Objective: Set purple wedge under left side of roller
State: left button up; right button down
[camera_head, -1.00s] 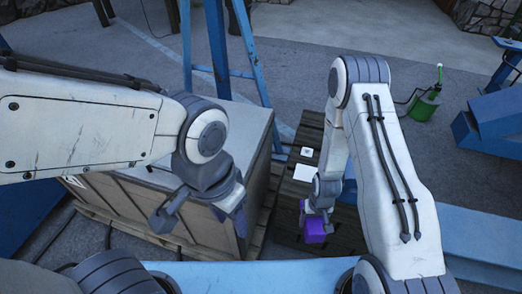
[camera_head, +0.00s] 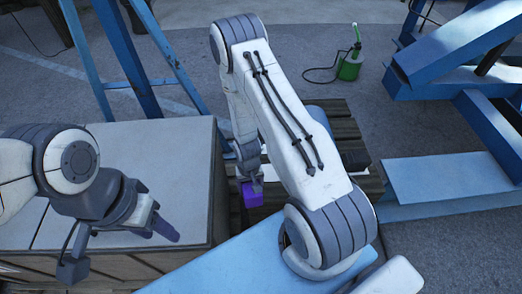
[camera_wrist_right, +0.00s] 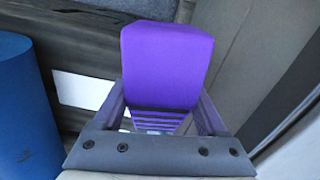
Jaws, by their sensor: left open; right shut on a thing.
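The purple wedge (camera_head: 252,194) is held in my right gripper (camera_head: 250,178), above the dark wooden pallet and beside the crate's right side. In the right wrist view the wedge (camera_wrist_right: 166,55) stands between the two fingers of the gripper (camera_wrist_right: 163,110), with a ridged lower face. My left gripper (camera_head: 120,248) is open and empty over the crate top. No roller can be made out for certain. A blue rounded thing (camera_wrist_right: 22,105) is at the left edge of the right wrist view; I cannot tell whether it is the roller.
A large grey-topped crate (camera_head: 160,150) stands at left, close to the wedge. The wooden pallet (camera_head: 345,125) lies under my right arm. Blue steel frames (camera_head: 450,180) stand at right. A green oil can (camera_head: 350,66) is behind, on open floor.

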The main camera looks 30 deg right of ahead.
aim_at(267, 172)
jog(key=w+d+m, duration=0.1)
jog(key=m, duration=0.2)
jog(key=w+d+m+b, duration=0.1)
jog(key=d+m, duration=0.1)
jog(key=m, duration=0.1)
jog(key=w+d+m, duration=0.1)
jog(key=w+m, duration=0.1)
jog(key=shift+d+r+m+b, duration=0.35)
jog(key=shift+r+m, duration=0.05)
jog(key=w+d+r+m+b, duration=0.25)
jog(key=d+m, duration=0.35)
jog(key=m, duration=0.5)
jog(key=shift+w+d+f+b, duration=0.1)
jog(key=shift+f+b, duration=1.5)
jog(key=shift+f, duration=0.55)
jog(key=shift+d+f+b, duration=0.1)
jog(key=shift+f+b, duration=1.5)
jog(key=shift+f, duration=0.55)
jog(key=shift+s+d+r, duration=0.1)
jog(key=shift+s+d, duration=0.3)
jog(key=shift+d, duration=0.4)
jog(key=shift+s+d, duration=0.4)
jog(key=shift+d, duration=0.4)
